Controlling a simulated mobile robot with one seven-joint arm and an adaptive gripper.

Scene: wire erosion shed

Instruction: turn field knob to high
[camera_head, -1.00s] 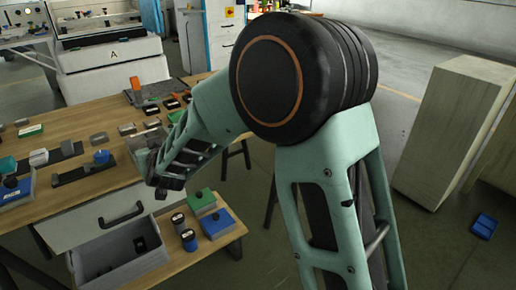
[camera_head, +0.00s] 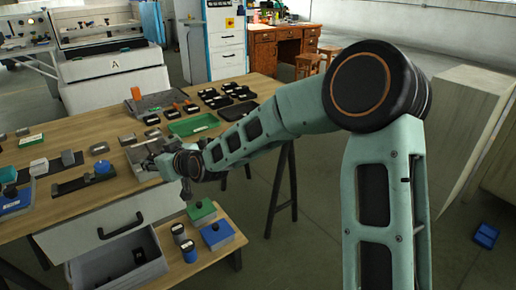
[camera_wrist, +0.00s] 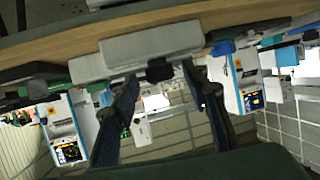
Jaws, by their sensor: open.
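A grey block-like unit (camera_head: 146,153) sits at the front edge of the wooden table, partly hidden by my arm in the head view. In the wrist view the grey unit (camera_wrist: 138,49) is at the upper middle, with a black knob-like part (camera_wrist: 160,71) on its near face. No label or pointer is readable, so its setting cannot be told. My gripper (camera_wrist: 159,80) is open. Its two dark fingers lie left and right of the black part, and contact cannot be told. The head view does not show the fingertips clearly.
The table (camera_head: 93,215) holds several small blocks, a green tray (camera_head: 193,125) and black trays. Below stand an open grey drawer (camera_head: 115,265) and a low shelf with a green box (camera_head: 201,212) and a blue box (camera_head: 217,234).

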